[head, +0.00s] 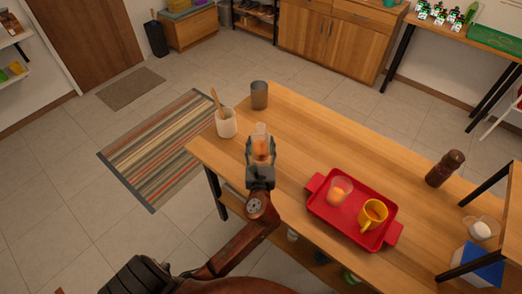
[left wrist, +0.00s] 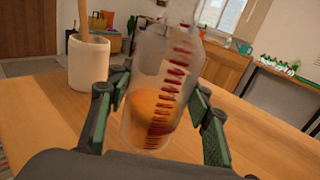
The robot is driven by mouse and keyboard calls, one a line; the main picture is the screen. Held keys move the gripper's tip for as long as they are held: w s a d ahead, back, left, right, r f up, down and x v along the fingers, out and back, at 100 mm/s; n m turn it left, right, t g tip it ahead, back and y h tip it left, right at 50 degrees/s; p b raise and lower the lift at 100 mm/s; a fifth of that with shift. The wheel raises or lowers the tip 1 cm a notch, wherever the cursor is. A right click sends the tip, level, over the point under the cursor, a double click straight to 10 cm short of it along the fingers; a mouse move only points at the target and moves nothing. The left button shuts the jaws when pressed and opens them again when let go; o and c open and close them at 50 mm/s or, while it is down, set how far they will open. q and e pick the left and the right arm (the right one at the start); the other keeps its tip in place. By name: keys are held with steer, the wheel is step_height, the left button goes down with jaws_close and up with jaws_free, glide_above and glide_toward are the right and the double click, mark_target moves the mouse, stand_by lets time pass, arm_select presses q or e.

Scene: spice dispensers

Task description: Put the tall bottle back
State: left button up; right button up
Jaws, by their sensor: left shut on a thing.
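A clear bottle with red markings and orange contents (left wrist: 155,100) stands large in the left wrist view, slightly tilted there. It seems to be the tall bottle. My left gripper (head: 261,148) is shut on this bottle, with a green-padded finger on each side. In the head view the bottle's clear top (head: 261,129) shows just beyond the fingers, over the table's left end. I cannot tell whether its base touches the table. My right gripper is not in view.
A white holder with a wooden utensil (head: 227,124) and a grey cup (head: 259,95) stand near the bottle on the wooden table (head: 320,135). A red tray (head: 322,209) holds a glass (head: 340,191) and yellow mug (head: 373,214). A dark grinder (head: 445,168) stands right. The table's middle is clear.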

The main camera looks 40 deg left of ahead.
arm_select(q)
steer(key=shift+w+a+f, duration=0.2)
steer(key=shift+a+f, duration=0.1)
steer(key=shift+f, duration=0.15)
steer(key=f, duration=0.1)
steer(key=b, duration=0.1)
steer(key=a+f+b, duration=0.1)
steer(key=shift+w+f, duration=0.35)
steer(key=shift+d+f+b, duration=0.1)
steer(key=shift+f+b, duration=0.35)
steer(key=shift+f, duration=0.3)
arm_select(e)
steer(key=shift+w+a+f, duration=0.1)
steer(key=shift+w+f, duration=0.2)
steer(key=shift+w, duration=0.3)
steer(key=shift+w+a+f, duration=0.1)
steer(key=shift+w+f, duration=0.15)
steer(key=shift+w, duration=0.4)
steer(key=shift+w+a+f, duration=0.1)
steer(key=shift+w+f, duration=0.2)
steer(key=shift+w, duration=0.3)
arm_select(q)
steer(key=shift+f, duration=0.1)
steer(key=o, duration=1.5)
steer(key=shift+o, duration=0.2)
